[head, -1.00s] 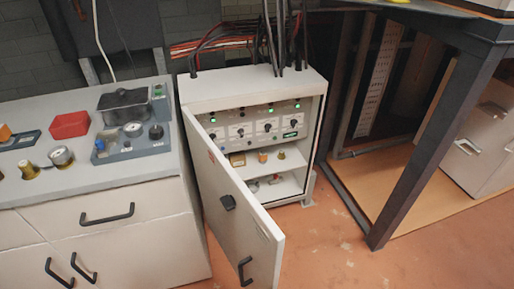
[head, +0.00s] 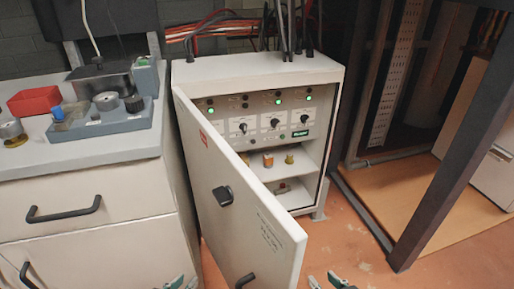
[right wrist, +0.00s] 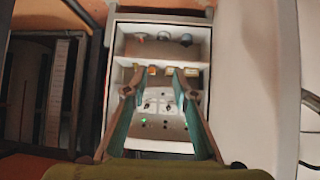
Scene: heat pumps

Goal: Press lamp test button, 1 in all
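The control panel (head: 258,122) sits in the upper part of an open white cabinet (head: 262,68). It has lit green lamps (head: 278,101), black rotary knobs and a green display (head: 301,134). The buttons are too small to tell which is the lamp test button. The panel shows upside down in the right wrist view (right wrist: 160,112), between my fingers. My right gripper (right wrist: 155,76) is open and empty, apart from the panel. Its tips also show at the bottom of the head view (head: 328,283). My left gripper (head: 181,284) shows only its tips at the bottom edge, apart and empty.
The cabinet door (head: 234,190) stands open toward me, between my two grippers in the head view. Small parts lie on the shelf (head: 276,171) below the panel. A drawer bench (head: 85,205) stands left; a dark metal frame (head: 450,165) stands right.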

